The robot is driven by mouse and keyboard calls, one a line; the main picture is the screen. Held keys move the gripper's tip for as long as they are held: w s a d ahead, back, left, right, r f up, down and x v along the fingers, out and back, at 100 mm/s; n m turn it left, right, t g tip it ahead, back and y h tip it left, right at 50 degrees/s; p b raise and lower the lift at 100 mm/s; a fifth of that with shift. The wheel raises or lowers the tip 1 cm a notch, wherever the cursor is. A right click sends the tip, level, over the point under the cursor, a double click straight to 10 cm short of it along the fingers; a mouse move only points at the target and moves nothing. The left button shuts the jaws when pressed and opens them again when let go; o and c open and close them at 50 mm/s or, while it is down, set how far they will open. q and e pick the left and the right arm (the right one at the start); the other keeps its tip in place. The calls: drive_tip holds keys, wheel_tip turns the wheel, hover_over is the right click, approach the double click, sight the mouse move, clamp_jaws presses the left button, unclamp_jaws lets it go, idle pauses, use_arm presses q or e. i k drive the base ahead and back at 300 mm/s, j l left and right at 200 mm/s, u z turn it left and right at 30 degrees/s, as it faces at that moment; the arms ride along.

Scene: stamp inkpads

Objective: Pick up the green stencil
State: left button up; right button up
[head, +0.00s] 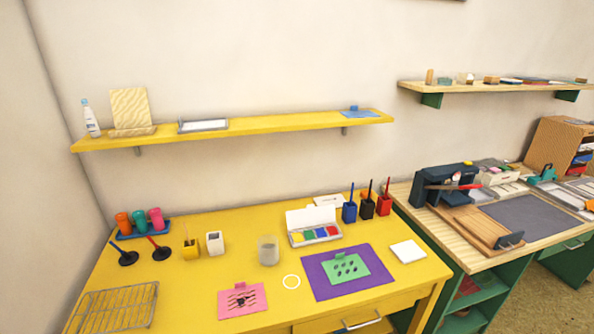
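The green stencil (345,268) is a flat green sheet with dark leaf-shaped marks and a small tab on its upper edge. It lies on a purple mat (318,284) near the front right of the yellow table. Neither of my grippers shows in the head view.
Brush cups (367,209) stand behind the mat. A yellow shelf (270,124) hangs above.

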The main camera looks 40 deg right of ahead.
sight(343, 269)
drive_tip(key=z, duration=1.6)
drive_tip(key=l, duration=0.1)
drive_tip(key=i+u, duration=0.05)
